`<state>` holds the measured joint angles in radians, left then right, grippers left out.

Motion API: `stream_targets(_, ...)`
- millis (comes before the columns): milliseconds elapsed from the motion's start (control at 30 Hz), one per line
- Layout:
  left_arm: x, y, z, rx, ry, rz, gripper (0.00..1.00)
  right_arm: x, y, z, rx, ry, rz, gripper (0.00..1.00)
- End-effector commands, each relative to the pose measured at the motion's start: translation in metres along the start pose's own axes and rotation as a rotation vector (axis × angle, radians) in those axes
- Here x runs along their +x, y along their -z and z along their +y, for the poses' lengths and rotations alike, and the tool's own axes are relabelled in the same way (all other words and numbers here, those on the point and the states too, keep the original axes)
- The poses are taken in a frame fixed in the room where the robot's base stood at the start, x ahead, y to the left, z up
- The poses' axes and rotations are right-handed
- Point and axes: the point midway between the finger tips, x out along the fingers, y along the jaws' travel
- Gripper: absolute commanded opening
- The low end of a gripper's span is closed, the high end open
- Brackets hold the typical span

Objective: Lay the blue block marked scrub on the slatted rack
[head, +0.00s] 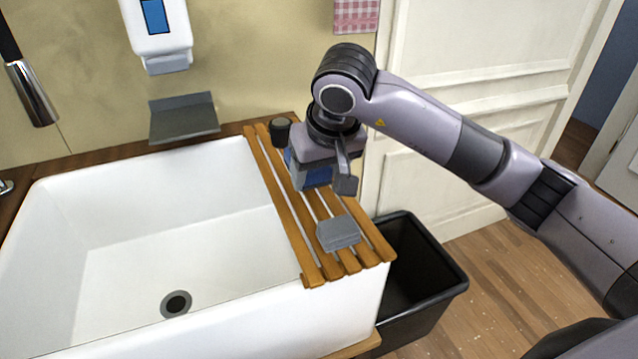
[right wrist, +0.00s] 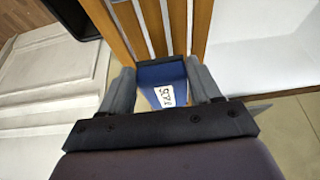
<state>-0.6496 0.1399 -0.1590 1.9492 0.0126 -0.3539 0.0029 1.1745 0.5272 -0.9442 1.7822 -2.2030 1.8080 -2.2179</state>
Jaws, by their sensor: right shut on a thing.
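The blue block (head: 316,178) is between the fingers of my right gripper (head: 322,176), over the back half of the slatted rack (head: 283,205). In the right wrist view the blue block (right wrist: 158,74) has a white label with dark marks, only partly readable. The fingers of my right gripper (right wrist: 163,88) are shut on its two sides. The wooden rack (right wrist: 180,25) shows beyond it. I cannot tell whether the block touches the slats. My left gripper is not in view.
A grey block (head: 338,233) lies on the front part of the rack. A dark cup (head: 280,131) stands at its back end. The rack lies across the right side of a white sink (head: 190,210). A black bin (head: 425,270) stands to the right.

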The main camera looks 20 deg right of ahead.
Motion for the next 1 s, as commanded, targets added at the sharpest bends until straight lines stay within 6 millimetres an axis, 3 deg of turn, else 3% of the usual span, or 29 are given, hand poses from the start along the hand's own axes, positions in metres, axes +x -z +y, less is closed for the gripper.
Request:
stream_targets(200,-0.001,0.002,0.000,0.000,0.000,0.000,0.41,0.025,-0.011,0.000,0.000,-0.001,-0.003,0.34)
stream_targets(633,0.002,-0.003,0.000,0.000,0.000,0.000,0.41,0.032,-0.013,0.000,0.000,-0.001,0.000,0.34)
stream_targets(667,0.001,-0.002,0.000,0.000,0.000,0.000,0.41,0.031,-0.013,0.000,0.000,0.000,0.000,0.69)
stream_targets(700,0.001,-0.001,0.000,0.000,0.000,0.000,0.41,0.030,-0.013,0.000,0.000,0.000,-0.001,0.82)
stream_targets(733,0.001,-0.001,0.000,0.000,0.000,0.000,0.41,0.030,-0.013,0.000,0.000,0.000,-0.001,0.88)
stream_targets(1000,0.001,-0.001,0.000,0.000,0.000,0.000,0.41,0.030,-0.013,0.000,-0.001,0.000,-0.002,0.88)
